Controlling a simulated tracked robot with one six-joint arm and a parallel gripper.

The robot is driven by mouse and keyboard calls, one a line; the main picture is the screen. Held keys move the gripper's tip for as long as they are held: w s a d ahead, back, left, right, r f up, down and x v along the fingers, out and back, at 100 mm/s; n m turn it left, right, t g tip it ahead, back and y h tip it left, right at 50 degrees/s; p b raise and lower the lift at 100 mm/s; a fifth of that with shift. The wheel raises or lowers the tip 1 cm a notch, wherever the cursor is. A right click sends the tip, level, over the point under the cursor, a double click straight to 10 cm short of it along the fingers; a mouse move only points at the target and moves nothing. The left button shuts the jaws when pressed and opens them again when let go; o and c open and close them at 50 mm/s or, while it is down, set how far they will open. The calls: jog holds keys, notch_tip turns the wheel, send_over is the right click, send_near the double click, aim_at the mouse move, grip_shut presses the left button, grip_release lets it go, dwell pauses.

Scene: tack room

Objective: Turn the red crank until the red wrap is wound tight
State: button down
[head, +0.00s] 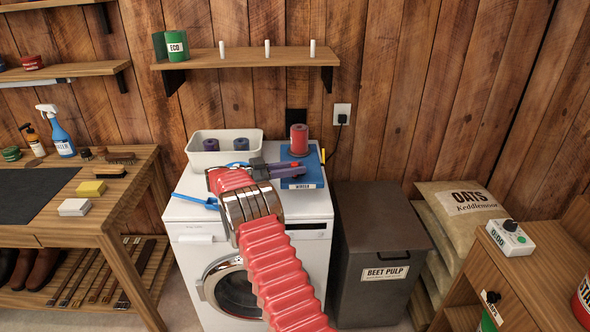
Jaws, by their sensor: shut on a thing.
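The red wrap (299,140) is a red roll standing upright on a flat blue box (314,163) with a small white label, on top of the white washing machine. My gripper (291,170) reaches over the front left of this box, its dark jaws pointing right. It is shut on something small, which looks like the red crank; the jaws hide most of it. The crank's exact pose and how tight the wrap is cannot be made out.
A white bin (204,158) with purple rolls stands behind my wrist. A blue strap-like thing (196,200) lies at the machine's (305,229) left edge. A shelf (245,59) hangs above. A dark beet pulp bin (378,225) stands right of the machine; a workbench (125,190) stands left.

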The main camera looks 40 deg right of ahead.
jog(key=shift+r, duration=0.1)
dwell(0.5)
jog(key=c, duration=1.6)
grip_release()
jog(key=shift+o, duration=0.2)
jog(key=shift+a, duration=0.1)
jog(key=v, duration=1.3)
jog(key=shift+w+a, duration=0.3)
